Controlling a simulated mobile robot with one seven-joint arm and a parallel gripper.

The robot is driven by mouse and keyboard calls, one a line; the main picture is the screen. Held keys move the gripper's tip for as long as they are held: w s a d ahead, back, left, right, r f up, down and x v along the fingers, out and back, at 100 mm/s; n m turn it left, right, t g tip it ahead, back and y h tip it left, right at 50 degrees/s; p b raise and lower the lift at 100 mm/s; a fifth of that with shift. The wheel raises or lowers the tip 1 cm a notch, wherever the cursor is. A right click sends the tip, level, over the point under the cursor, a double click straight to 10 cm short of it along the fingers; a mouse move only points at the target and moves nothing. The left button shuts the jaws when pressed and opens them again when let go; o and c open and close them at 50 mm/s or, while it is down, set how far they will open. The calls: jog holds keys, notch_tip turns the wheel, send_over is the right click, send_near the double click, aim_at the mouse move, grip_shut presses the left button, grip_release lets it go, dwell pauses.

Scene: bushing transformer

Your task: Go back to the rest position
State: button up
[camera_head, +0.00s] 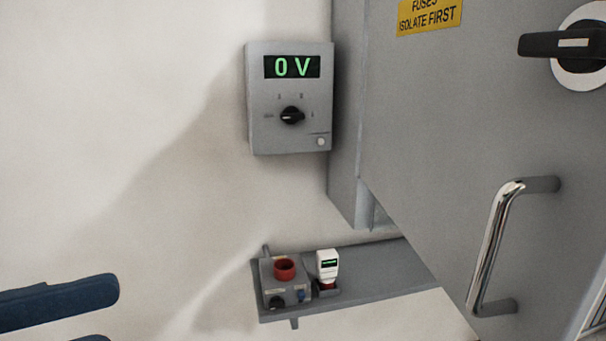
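My gripper (108,317) shows at the lower left edge as two dark blue fingers pointing right. The upper finger is mostly in view; only a sliver of the lower one shows at the bottom edge. Wall shows between the fingertips, so they stand apart, and I see nothing held between them. The rest of my arm is out of view. The fingers are left of the small shelf (385,276) and appear clear of everything.
A grey wall box (262,135) reads "0 V" above a black rotary knob (292,116). The shelf bears a red-topped control box (286,269) and a white device (327,264). A large grey cabinet (430,120) with a chrome handle (492,240) and black rotary switch (565,43) fills the right.

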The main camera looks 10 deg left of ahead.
jog(key=w+d+r+n+t+y+p, duration=0.1)
jog(key=w+d+r+n+t+y, duration=0.35)
jog(key=w, duration=0.45)
jog(key=w+d+r+n+t+y+p, duration=0.2)
jog(key=w+d+r+n+t+y, duration=0.25)
jog(key=w, duration=0.55)
jog(key=s+d+r+n+t+y+p, duration=0.1)
jog(key=s+d+r+n+t+y, duration=0.1)
jog(key=s+d+r+t+y, duration=0.4)
notch_tip(320, 180, up, 4)
jog(key=shift+s+d+r+t+p, duration=0.2)
jog(key=shift+s+t+p, duration=0.1)
jog(key=shift+s+t, duration=0.9)
